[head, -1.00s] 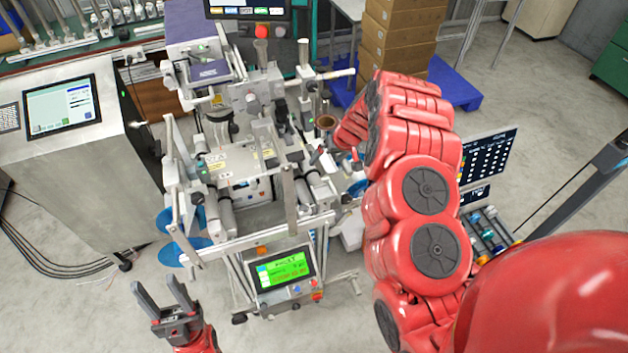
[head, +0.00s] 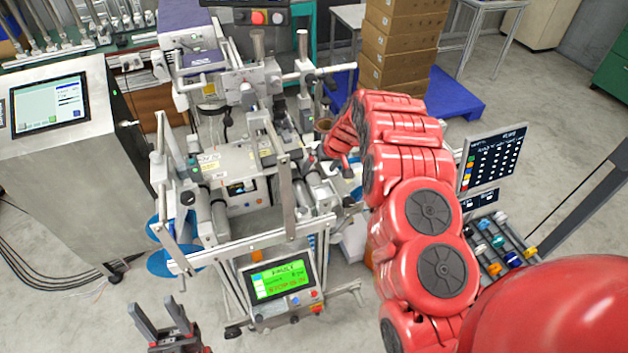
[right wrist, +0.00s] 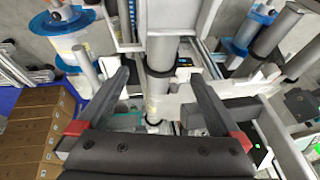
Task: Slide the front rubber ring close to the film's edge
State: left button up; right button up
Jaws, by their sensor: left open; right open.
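In the right wrist view, a grey shaft (right wrist: 162,50) runs between the fingers of my right gripper (right wrist: 160,74). The gripper is open, one finger on each side. A dark ring (right wrist: 160,72) sits around the shaft between the fingertips. Another dark ring (right wrist: 154,122) sits lower in the picture. I cannot tell which is the front rubber ring, or make out the film's edge clearly. In the head view, my right arm reaches the machine's right side, and its fingers are not clear there. My left gripper (head: 163,318) is open and empty at the lower left, in front of the machine.
The machine (head: 240,165) has upright bars and rollers close around my right gripper. Blue-flanged reels (right wrist: 68,32) show in the right wrist view. A control panel (head: 277,281) stands at the machine's front. Stacked boxes (head: 402,45) stand behind. Open floor lies to the right.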

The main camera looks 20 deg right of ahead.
aim_at(315, 174)
jog(key=shift+w+a+f+p, duration=0.1)
jog(key=shift+w+f+p, duration=0.2)
jog(key=shift+f, duration=0.2)
jog(key=shift+p+x, duration=0.3)
jog(key=shift+x, duration=0.8)
jog(key=shift+w+f, duration=0.1)
jog(key=shift+f, duration=0.15)
jog(key=shift+x, duration=0.85)
jog(key=shift+a, duration=0.15)
jog(key=shift+c, duration=0.3)
grip_shut()
